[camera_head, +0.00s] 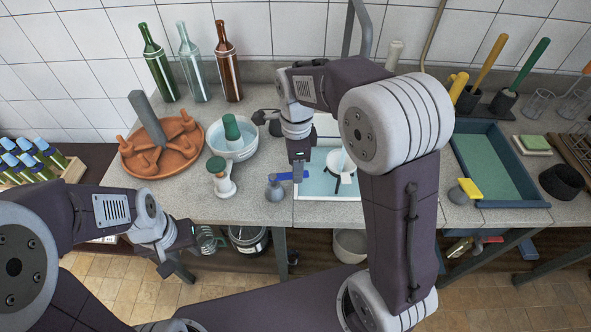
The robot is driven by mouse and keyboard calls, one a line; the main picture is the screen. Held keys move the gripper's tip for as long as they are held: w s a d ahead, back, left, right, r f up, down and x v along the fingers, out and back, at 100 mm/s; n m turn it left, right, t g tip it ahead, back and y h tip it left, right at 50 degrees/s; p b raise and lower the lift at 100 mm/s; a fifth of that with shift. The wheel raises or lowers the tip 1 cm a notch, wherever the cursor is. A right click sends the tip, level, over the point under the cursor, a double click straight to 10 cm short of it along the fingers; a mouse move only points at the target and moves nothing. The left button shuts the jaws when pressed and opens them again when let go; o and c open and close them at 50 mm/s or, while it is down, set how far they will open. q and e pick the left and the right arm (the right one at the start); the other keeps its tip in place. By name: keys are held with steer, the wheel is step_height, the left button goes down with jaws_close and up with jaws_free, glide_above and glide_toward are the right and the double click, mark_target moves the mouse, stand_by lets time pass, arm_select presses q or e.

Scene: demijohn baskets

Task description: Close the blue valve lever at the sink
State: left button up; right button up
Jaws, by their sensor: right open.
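The blue valve lever (285,177) sits on a grey valve body (274,190) at the front left of the sink (312,187). The lever points to the right, roughly along the counter's front edge. My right gripper (298,172) reaches down from above over the lever's right end. It is open; whether its fingers touch the lever I cannot tell. My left gripper (193,238) is low at the left, in front of the counter edge and away from the valve. Its fingers are too small and dark to tell whether they are open.
A green-and-white stopper-like object (221,178), a white bowl (232,148) and a terracotta dish (137,162) are left of the sink. My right arm covers part of the sink.

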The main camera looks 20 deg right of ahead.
steer(key=shift+d+f, duration=0.3)
steer(key=shift+f, duration=0.25)
steer(key=shift+a, duration=0.3)
jaws_close()
steer(key=shift+r, duration=0.1)
stand_by(0.6)
